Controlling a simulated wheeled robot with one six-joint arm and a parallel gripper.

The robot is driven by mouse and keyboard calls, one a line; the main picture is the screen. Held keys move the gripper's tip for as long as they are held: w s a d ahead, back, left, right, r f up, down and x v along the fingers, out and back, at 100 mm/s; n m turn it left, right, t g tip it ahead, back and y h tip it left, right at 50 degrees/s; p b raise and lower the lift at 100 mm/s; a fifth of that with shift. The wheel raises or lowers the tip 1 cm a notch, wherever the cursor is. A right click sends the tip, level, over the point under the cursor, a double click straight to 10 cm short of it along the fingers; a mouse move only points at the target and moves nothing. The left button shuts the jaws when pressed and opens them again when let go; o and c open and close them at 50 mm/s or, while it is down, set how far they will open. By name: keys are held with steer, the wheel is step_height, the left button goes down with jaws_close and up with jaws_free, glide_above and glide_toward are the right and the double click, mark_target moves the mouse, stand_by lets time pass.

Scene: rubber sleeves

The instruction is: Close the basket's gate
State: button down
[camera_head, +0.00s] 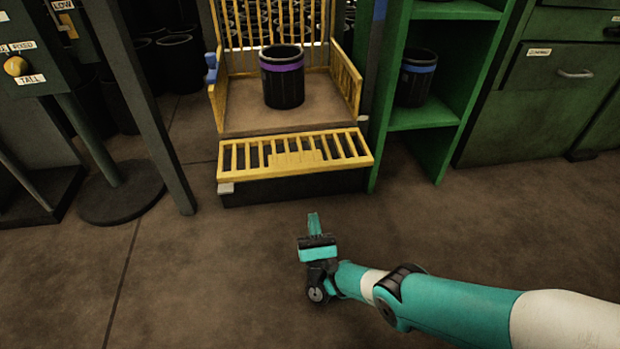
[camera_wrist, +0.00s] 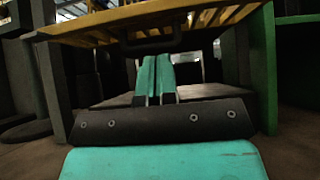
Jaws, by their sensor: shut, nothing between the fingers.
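The yellow basket (camera_head: 218,95) stands at the top middle of the head view, with side rails and a tall back rail. Its slatted yellow gate (camera_head: 345,152) is folded down and out at the front, lying nearly flat. The gate's underside edge (camera_wrist: 90,30) shows across the top of the wrist view. A black sleeve with a purple band (camera_head: 283,88) stands upright on the basket floor. My teal gripper (camera_head: 313,222) is shut and empty, in front of the gate and apart from it. In the wrist view its fingertips (camera_wrist: 156,62) point under the gate.
A green shelf (camera_head: 425,118) stands right of the basket, holding a black sleeve with a blue band (camera_head: 414,85). A dark post (camera_head: 150,110) and a control stand (camera_head: 45,100) are at left. Green drawers (camera_head: 545,90) are at right. The floor before the basket is clear.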

glide_toward(294, 159)
steer(key=w+d+r, duration=0.2)
steer(key=d, duration=0.1)
steer(key=shift+w+r+h, duration=0.3)
steer(key=shift+w, duration=0.05)
steer(key=shift+a, duration=0.1)
